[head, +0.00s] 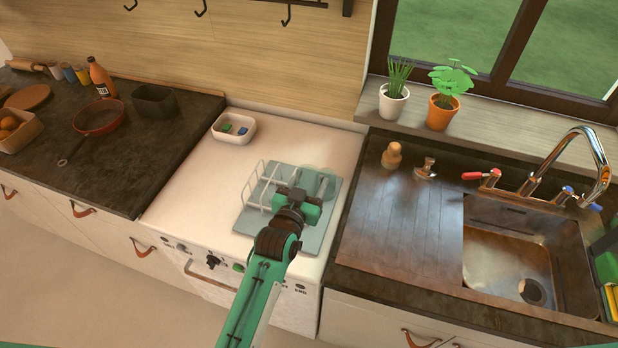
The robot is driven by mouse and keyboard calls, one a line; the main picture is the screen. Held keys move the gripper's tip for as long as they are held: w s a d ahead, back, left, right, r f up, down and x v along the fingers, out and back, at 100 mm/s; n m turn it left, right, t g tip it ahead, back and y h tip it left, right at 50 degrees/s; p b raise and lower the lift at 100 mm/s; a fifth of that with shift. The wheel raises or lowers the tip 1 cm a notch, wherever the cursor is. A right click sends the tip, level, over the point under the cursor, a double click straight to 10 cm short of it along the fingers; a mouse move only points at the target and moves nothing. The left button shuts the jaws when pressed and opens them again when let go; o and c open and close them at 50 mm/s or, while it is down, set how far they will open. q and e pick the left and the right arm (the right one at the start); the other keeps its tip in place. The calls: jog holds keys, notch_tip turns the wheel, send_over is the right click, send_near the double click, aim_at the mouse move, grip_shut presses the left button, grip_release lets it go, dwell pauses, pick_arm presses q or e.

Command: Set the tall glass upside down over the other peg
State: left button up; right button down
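A tall clear glass (319,178) shows as a pale greenish, see-through shape at the right side of a white wire rack (262,184). The rack stands on a grey-green mat (307,240) on the white stove top. My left gripper (304,197) is over the right part of the rack, right at the glass, and covers its near side. The fingertips are hidden, so I cannot tell whether they grip the glass. The pegs are hard to make out behind the gripper. My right gripper is not in view.
A dark counter with a pan (99,118) lies left. The sink (520,258) and wooden drainboard (405,215) lie right. The stove top left of the rack is clear.

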pick_arm(q)
jog(key=shift+g, duration=0.3)
jog(key=shift+f+b, duration=3.35)
jog(key=shift+f, duration=1.55)
jog(key=o, duration=1.2)
